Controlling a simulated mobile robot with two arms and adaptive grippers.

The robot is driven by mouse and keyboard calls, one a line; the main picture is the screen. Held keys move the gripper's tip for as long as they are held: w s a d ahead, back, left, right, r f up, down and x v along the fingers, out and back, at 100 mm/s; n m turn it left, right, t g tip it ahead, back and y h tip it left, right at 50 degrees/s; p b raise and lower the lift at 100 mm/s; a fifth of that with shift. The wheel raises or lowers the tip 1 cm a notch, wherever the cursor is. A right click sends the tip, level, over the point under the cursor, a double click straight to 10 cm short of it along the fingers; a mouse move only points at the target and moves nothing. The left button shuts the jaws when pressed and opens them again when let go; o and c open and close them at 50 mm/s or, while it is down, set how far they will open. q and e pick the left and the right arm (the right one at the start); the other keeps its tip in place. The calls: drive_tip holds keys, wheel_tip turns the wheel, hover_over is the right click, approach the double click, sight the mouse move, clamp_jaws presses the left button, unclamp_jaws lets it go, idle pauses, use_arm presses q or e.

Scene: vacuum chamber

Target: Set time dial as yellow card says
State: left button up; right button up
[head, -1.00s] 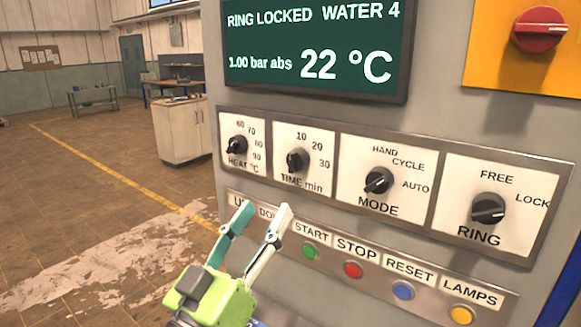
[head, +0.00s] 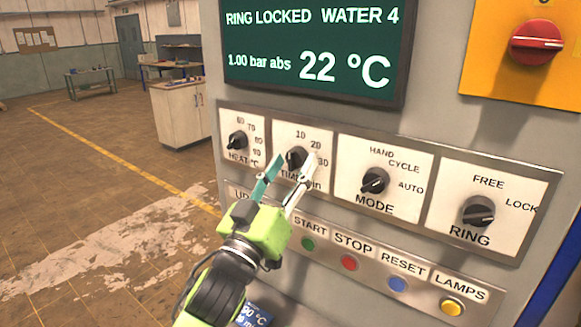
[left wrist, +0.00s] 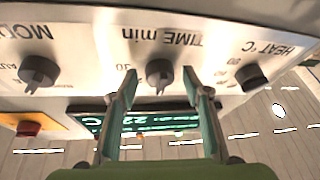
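The black TIME dial (head: 296,157) is on the white panel, with 10, 20 and 30 marked around it. Its exact setting is hard to read. My left gripper (head: 294,161) is open, its two fingers reaching up to the dial from below. In the left wrist view, the TIME dial (left wrist: 160,73) is between the two fingertips (left wrist: 161,84), with a gap on both sides. I cannot tell whether the fingertips reach past the knob. No yellow card is in view. My right gripper is not in view.
The HEAT dial (head: 237,141) is close on the left, the MODE dial (head: 374,181) and RING dial (head: 478,211) on the right. A button row with START (head: 308,243) lies below. A blue card (head: 255,314) with white print is partly hidden by my arm.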

use_arm(q)
drive_tip(key=c, duration=1)
drive_tip(key=shift+m+h, duration=0.4)
drive_tip(key=shift+m, duration=0.1)
drive_tip(key=m+h, duration=0.1)
drive_tip(key=m, duration=0.1)
drive_tip(key=m+g+h, duration=0.1)
drive_tip(key=m, duration=0.2)
drive_tip(key=shift+w+a+m+g+h+p, duration=0.15)
drive_tip(key=shift+a+m+g+h+p, duration=0.15)
drive_tip(key=shift+g+h, duration=0.1)
drive_tip(key=shift+w+a+m+g+h+p, duration=0.1)
drive_tip(key=shift+m+g+h+p, duration=0.4)
drive_tip(key=shift+m, duration=1.15)
drive_tip(key=shift+m+g+h+p, duration=0.2)
drive_tip(key=shift+m+g+h, duration=0.55)
drive_tip(key=shift+m, duration=0.9)
drive_tip(key=o, duration=1.1)
drive_tip(key=shift+c, duration=0.2)
